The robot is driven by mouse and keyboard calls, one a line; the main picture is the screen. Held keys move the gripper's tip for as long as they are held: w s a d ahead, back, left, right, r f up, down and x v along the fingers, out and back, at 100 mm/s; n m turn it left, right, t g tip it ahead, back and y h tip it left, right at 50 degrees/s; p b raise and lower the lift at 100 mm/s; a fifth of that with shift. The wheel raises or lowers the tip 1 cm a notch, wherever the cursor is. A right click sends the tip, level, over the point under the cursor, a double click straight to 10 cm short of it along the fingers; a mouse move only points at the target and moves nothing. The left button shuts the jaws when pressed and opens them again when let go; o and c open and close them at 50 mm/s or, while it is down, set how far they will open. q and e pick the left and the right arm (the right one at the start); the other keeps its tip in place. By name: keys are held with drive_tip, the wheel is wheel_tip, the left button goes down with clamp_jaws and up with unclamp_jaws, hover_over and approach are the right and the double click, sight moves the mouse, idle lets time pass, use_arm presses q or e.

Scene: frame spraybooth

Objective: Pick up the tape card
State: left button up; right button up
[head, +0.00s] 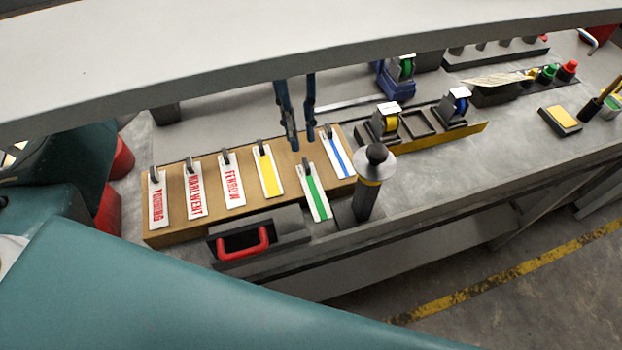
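Three tape cards are white with a coloured stripe: a yellow-stripe card (267,172), a green-stripe card (315,194) and a blue-stripe card (337,155). The yellow and blue ones rest on a tan board (215,217) by dark clips. The green one sits lower, out of line with them, with a dark clip at its top. My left gripper (301,146) points down from behind the pale beam, its two dark fingers apart and nothing visible between them. Its fingertips appear above the green card's top, between the yellow and blue cards. My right gripper is not in view.
Red-lettered cards (194,190) fill the board's left side. A dark post with a round knob (372,180) stands just right of the green card. A red-handled drawer (243,242) is in front. Tape dispensers (387,120) stand to the right. A pale beam (200,50) crosses above.

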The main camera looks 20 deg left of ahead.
sight(303, 162)
use_arm(q)
drive_tip(key=f, duration=0.1)
drive_tip(key=s+d+f+p, duration=0.1)
drive_tip(key=s+f, duration=0.1)
drive_tip(key=shift+s+d+f+p, duration=0.2)
drive_tip(key=shift+s+d+p, duration=0.1)
drive_tip(key=shift+p, duration=0.1)
drive_tip(key=shift+f, duration=0.4)
drive_tip(key=shift+c, duration=0.3)
clamp_jaws()
